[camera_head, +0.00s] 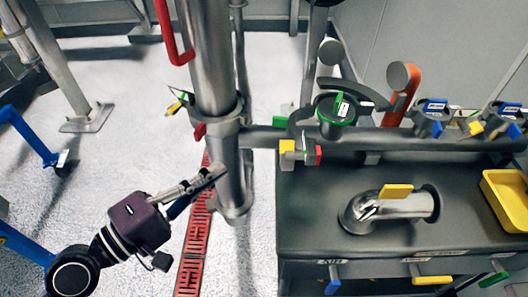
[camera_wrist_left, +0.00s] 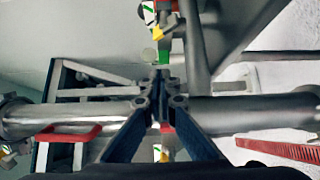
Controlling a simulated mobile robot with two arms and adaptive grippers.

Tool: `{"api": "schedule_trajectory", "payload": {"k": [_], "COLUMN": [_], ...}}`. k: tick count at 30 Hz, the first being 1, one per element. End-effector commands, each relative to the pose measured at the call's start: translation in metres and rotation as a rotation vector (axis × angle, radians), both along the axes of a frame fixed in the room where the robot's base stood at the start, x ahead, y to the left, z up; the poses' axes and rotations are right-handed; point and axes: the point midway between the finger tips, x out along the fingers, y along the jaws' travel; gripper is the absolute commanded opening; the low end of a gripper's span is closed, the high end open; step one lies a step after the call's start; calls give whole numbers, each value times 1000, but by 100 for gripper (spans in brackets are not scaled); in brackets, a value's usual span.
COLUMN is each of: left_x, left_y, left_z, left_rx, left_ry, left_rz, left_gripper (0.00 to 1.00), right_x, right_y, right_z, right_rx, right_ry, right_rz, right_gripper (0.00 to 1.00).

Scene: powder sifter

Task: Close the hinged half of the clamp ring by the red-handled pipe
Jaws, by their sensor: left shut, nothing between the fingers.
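The red-handled pipe (camera_head: 208,60) stands upright left of the dark cabinet, its red handle (camera_head: 172,35) near the top. A grey clamp collar (camera_head: 226,122) encircles it, with a red tab (camera_head: 199,131) and a small yellow, green and black tagged part at its left. I cannot tell how far its hinged half is swung. My left gripper (camera_head: 217,172) is shut and empty, its tips overlapping the pipe just below the collar. In the left wrist view the shut fingertips (camera_wrist_left: 161,76) lie over the pipe (camera_wrist_left: 235,110), which runs sideways. Contact is unclear.
The dark cabinet (camera_head: 340,185) carries a green-ringed fitting (camera_head: 337,108), a chrome elbow (camera_head: 390,205) and a yellow bin (camera_head: 505,200). A horizontal pipe (camera_head: 264,138) leads right from the collar.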

Motion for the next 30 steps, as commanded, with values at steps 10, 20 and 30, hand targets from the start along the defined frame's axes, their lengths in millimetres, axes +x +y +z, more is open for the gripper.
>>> {"api": "schedule_trajectory", "payload": {"k": [10,20,30], "left_x": [44,57,57], "left_y": [-41,-84,-94], "left_z": [6,2,-1], "left_rx": [-5,-2,1], "left_ry": [-1,4,3], "left_rz": [3,2,3], "left_gripper": [0,0,0], "right_x": [0,0,1], "right_y": [2,2,2], "right_z": [28,45,47], "right_rx": [2,2,2], "right_ry": [0,-1,-1], "right_rz": [-1,-1,0], "right_gripper": [24,24,24]}}
